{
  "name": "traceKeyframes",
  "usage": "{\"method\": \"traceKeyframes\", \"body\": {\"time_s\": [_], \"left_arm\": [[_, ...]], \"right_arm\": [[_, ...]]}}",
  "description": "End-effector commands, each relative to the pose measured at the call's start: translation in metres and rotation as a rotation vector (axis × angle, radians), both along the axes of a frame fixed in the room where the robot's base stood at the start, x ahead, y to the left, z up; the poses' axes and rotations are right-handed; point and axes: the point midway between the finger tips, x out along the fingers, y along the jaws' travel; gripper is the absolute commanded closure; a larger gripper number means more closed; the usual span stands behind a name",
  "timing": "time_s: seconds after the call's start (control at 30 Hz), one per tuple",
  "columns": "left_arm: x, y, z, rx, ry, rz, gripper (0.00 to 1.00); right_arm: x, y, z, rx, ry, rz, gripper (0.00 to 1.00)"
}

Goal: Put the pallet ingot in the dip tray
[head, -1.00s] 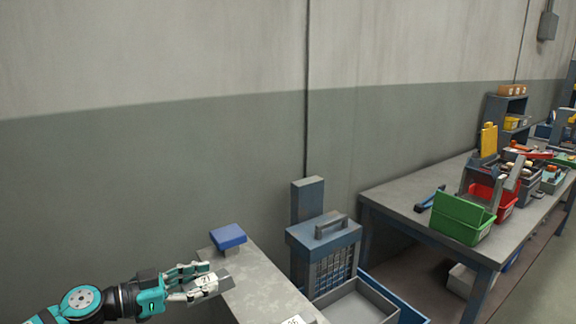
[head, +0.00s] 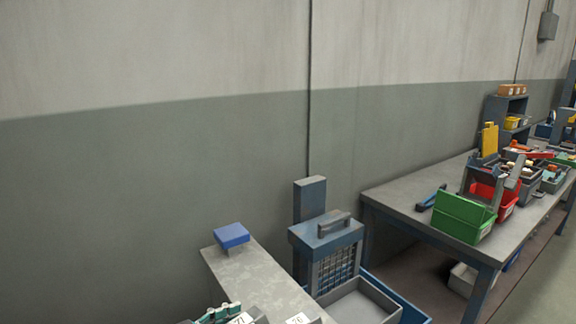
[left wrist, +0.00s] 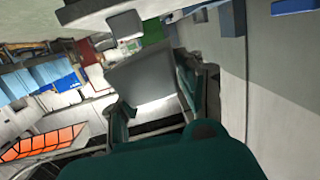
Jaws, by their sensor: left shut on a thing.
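A grey ingot (head: 241,319) with a white label reading 71 shows at the bottom edge of the head view, mostly cut off. My left gripper (head: 214,315) is shut on it; only the finger tops show there. In the left wrist view the grey ingot (left wrist: 145,72) sits between the two dark green fingers of the gripper (left wrist: 160,95). A shallow grey open tray (head: 366,304), perhaps the dip tray, stands to the right of the ingot, in front of a blue cage unit. It looks empty where visible. My right gripper is not in view.
A grey bench (head: 246,268) bears a blue block (head: 231,235) at its far end and a label reading 76 (head: 298,319) near the front. The blue cage unit (head: 327,252) has a handle on top. A table (head: 404,199) with a green bin (head: 463,218) stands at right.

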Motion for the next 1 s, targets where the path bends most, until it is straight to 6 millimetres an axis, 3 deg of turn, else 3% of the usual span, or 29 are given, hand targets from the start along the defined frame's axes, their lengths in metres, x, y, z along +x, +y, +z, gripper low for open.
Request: {"method": "traceKeyframes", "body": {"time_s": [0.2,0.5,0.77,1.0], "left_arm": [[-0.024,-0.012,-0.006,-0.005,0.005,0.081,1.0],[-0.052,-0.012,-0.012,-0.006,0.009,0.224,1.0],[-0.077,0.004,-0.015,-0.007,0.009,0.401,1.0],[-0.103,0.034,-0.021,-0.006,0.01,0.592,1.0]], "right_arm": [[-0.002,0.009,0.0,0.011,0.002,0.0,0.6],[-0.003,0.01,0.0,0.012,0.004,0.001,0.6],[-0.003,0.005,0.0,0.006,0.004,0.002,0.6],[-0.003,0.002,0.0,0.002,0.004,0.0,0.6]]}}
